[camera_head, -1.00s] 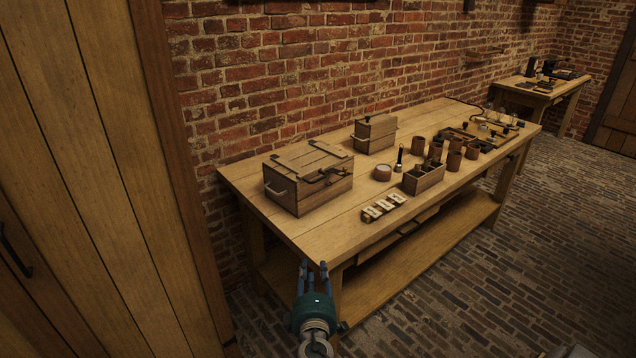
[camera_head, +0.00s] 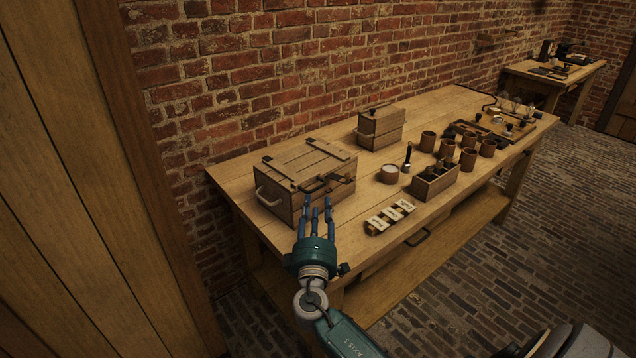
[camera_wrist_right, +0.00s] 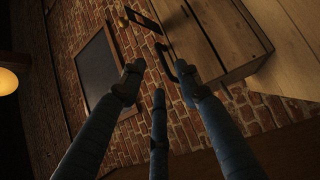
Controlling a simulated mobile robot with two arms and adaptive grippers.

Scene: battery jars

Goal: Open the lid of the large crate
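The large crate (camera_head: 301,172) is a wooden box with a slatted lid, closed, at the near left end of the workbench. It has a pale handle (camera_head: 268,197) on its left end and a dark latch (camera_head: 340,179) at its front right. My right gripper (camera_head: 316,207) is in front of the crate's near side, fingers pointing up, spread and empty. In the right wrist view its fingers (camera_wrist_right: 160,85) stand apart, with the crate (camera_wrist_right: 205,40) beyond them at the upper right. I cannot tell whether any finger touches the crate. My left gripper is not in view.
The workbench (camera_head: 347,210) also holds a smaller lidded box (camera_head: 380,128), a round tin (camera_head: 389,174), an open divided box (camera_head: 435,182), several brown jars and a strip of pale pieces (camera_head: 390,216). A brick wall stands behind. A wooden door is at left.

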